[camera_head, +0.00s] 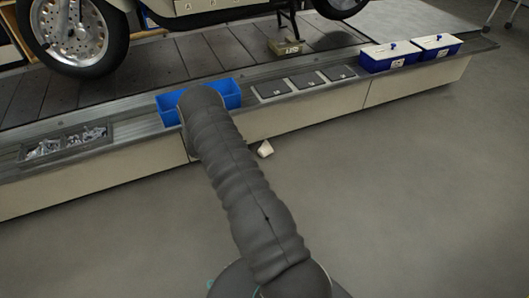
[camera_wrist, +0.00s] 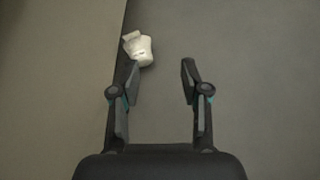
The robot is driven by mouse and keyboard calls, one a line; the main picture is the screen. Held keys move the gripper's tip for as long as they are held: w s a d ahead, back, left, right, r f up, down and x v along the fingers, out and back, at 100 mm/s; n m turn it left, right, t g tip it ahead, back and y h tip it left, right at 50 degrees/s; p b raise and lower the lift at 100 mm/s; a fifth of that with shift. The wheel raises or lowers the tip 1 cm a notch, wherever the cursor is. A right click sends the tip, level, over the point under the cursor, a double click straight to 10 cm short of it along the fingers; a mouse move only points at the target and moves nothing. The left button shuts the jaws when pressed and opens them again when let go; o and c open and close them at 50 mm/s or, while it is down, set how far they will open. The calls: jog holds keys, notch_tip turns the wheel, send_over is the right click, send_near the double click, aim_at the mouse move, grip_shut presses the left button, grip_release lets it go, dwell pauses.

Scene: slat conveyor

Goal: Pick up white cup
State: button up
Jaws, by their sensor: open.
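A small white cup (camera_head: 265,149) lies on the grey floor close to the front face of the conveyor in the head view. In the wrist view the white cup (camera_wrist: 139,48) shows just beyond the tip of the left finger, which overlaps its lower edge in the picture. It looks tipped on its side. My gripper (camera_wrist: 161,75) is open, with nothing between its fingers. The cup is up and left of the gap between them. I cannot tell whether the left finger touches it. In the head view my arm hides the gripper.
The conveyor's front panel (camera_head: 310,110) stands beside the cup. On its ledge are an open blue bin (camera_head: 228,93), a tray of metal parts (camera_head: 67,142) and two blue-and-white boxes (camera_head: 390,57). A motorcycle (camera_head: 80,35) stands behind. The floor (camera_head: 420,190) to the right is clear.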

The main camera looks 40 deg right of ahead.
jog(key=w+d+f+n+t+h, duration=0.1)
jog(key=w+d+f+n+t, duration=0.15)
jog(key=f+n, duration=0.2)
jog(key=b, duration=0.1)
send_near(264, 147)
jog(key=d+r, duration=0.1)
jog(key=d, duration=0.2)
jog(key=shift+h, duration=0.3)
jog(key=shift+r+b+x, duration=0.2)
jog(key=shift+x, duration=1.4)
jog(key=shift+r+b+x, duration=0.15)
jog(key=shift+x, duration=1.4)
jog(key=shift+w+d, duration=0.15)
jog(key=shift+w, duration=0.05)
jog(key=shift+c, duration=0.3)
jog(key=c, duration=0.7)
